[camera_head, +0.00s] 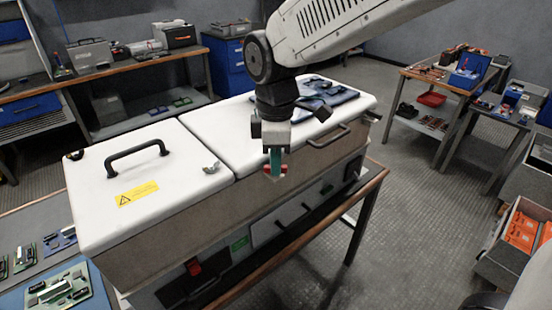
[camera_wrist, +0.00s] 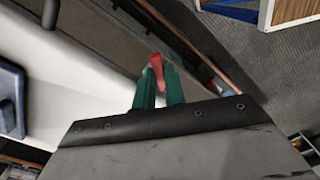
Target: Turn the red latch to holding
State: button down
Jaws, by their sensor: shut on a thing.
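The red latch (camera_head: 267,171) is on the front edge of the white-topped cabinet (camera_head: 200,190), near the seam between its two lids. My gripper (camera_head: 275,165) reaches down to it from above, at the cabinet's front edge. In the wrist view the red latch (camera_wrist: 157,72) shows between the green fingertips of my gripper (camera_wrist: 157,88), which are shut on it. Only part of the latch shows; the fingers hide the rest, and I cannot tell its exact angle.
A black handle (camera_head: 137,155) and a yellow warning label (camera_head: 138,193) are on the left lid. A blue mat (camera_head: 345,93) with parts lies on the right lid. Circuit boards (camera_head: 60,290) lie at lower left. The floor (camera_head: 420,190) to the right is open.

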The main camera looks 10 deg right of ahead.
jog(key=m, duration=0.5)
jog(key=shift+r+m, duration=0.1)
jog(key=shift+m, duration=2.3)
jog(key=c, duration=1.7)
grip_release()
jog(key=shift+c, duration=0.2)
notch_tip(320, 180, up, 8)
jog(key=shift+f, duration=0.15)
